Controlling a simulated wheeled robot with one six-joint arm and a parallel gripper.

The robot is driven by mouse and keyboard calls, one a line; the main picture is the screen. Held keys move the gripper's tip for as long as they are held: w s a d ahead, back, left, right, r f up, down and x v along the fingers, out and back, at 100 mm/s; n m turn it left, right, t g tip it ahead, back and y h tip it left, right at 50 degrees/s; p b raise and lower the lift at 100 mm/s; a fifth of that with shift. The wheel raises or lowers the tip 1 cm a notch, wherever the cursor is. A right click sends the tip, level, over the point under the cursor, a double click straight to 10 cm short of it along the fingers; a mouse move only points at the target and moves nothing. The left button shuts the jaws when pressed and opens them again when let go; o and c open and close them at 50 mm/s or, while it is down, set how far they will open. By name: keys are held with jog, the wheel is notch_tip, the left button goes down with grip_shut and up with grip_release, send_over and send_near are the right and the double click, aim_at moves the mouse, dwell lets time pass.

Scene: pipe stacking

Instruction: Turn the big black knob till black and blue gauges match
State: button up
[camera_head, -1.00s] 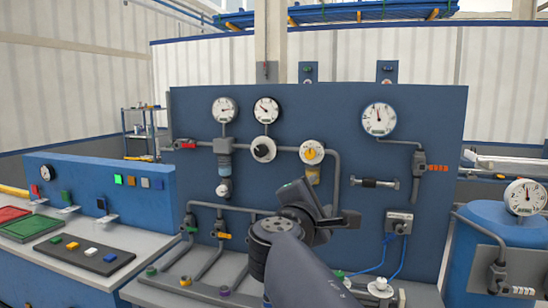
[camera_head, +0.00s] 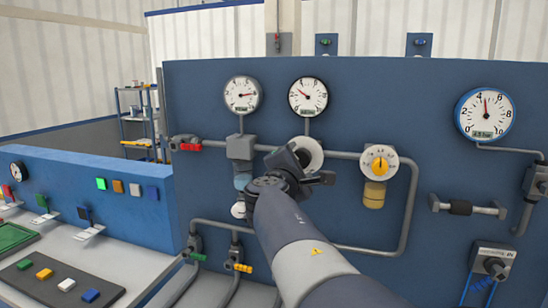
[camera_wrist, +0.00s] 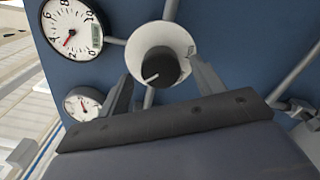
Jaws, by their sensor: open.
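The big black knob (camera_wrist: 160,68) sits on a white round dial in the wrist view, a pale line on its face. In the head view only part of its white dial (camera_head: 311,148) shows; my gripper (camera_head: 305,168) hides the rest. In the wrist view my gripper (camera_wrist: 163,75) is open, its fingers spread left and right of the knob; I cannot tell whether they touch it. The black-rimmed gauge (camera_head: 307,96) is above the knob, its needle pointing up-left. The blue-rimmed gauge (camera_head: 485,114) is at the right, its needle pointing nearly straight up.
A grey-rimmed gauge (camera_head: 242,94) hangs left of the black one. A yellow knob (camera_head: 379,162) on a pale dial sits right of my gripper. Grey pipes (camera_head: 412,205) run across the blue panel. A bench with coloured blocks (camera_head: 44,274) is at the left.

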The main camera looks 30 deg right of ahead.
jog(key=shift+x, duration=1.4)
jog(key=c, duration=1)
jog(key=shift+f+m+b, duration=0.1)
jog(key=shift+m+b, duration=0.2)
